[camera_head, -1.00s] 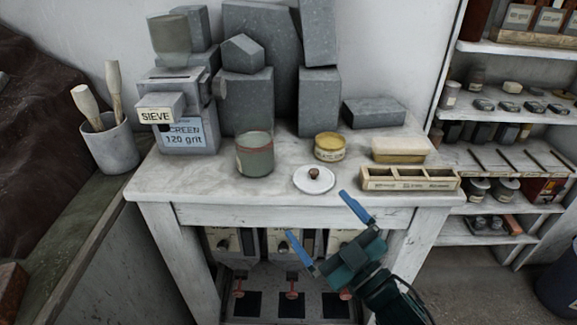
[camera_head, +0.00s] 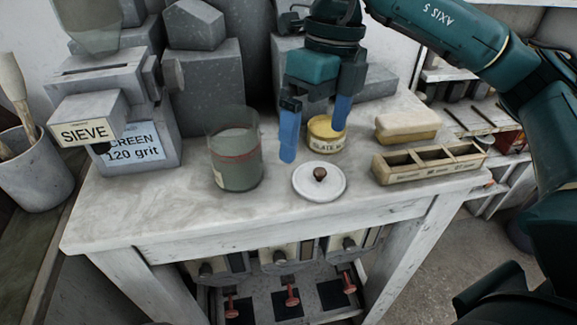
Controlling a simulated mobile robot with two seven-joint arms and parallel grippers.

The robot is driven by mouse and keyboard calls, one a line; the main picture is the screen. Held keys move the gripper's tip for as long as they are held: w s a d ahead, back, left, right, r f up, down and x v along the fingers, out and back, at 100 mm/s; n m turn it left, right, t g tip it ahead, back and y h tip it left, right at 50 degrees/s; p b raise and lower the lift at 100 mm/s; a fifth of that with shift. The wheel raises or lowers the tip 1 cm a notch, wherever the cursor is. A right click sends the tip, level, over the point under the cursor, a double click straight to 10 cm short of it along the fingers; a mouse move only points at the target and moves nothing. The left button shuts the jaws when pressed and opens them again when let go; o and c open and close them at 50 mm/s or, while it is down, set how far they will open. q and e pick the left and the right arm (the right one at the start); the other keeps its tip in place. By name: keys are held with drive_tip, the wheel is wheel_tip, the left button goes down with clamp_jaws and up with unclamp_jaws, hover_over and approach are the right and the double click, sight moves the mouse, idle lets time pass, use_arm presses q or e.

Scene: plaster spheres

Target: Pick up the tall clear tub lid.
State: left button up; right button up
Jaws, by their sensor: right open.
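A round white lid (camera_head: 319,183) with a dark brown knob lies flat near the front edge of the table. A tall clear tub (camera_head: 236,160) with greenish contents and a red line stands to its left, with no lid on it. My right gripper (camera_head: 313,138) points down above and behind the lid, with its blue fingers apart and nothing between them that I can tell. Its right finger overlaps a yellow tin (camera_head: 326,133) in the view; I cannot tell if they touch. My left gripper is not in view.
A divided wooden tray (camera_head: 430,165) and a pale block (camera_head: 407,127) sit to the right. The sieve box (camera_head: 117,130) stands at the left and grey stone blocks (camera_head: 205,90) at the back. The marble tabletop (camera_head: 150,215) is clear at the front left.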

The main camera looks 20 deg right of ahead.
drive_tip(key=w+d+r+h, duration=0.2)
drive_tip(key=d, duration=0.1)
hover_over(320, 170)
drive_tip(key=shift+m+t, duration=0.4)
drive_tip(key=f, duration=0.4)
drive_tip(key=s+f, duration=0.1)
drive_tip(key=f, duration=0.2)
drive_tip(key=shift+d, duration=0.2)
drive_tip(key=shift+w+f, duration=0.1)
drive_tip(key=shift+f, duration=0.5)
drive_tip(key=f, duration=0.1)
drive_tip(key=f+p, duration=0.1)
drive_tip(key=f, duration=0.2)
drive_tip(key=shift+w+a+f, duration=0.1)
drive_tip(key=shift+w+a, duration=0.1)
drive_tip(key=shift+w, duration=0.15)
drive_tip(key=shift+f+p, duration=0.3)
drive_tip(key=shift+f, duration=0.2)
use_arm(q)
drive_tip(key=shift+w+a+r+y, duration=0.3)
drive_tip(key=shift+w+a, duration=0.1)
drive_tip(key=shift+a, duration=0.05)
use_arm(e)
drive_tip(key=c, duration=0.8)
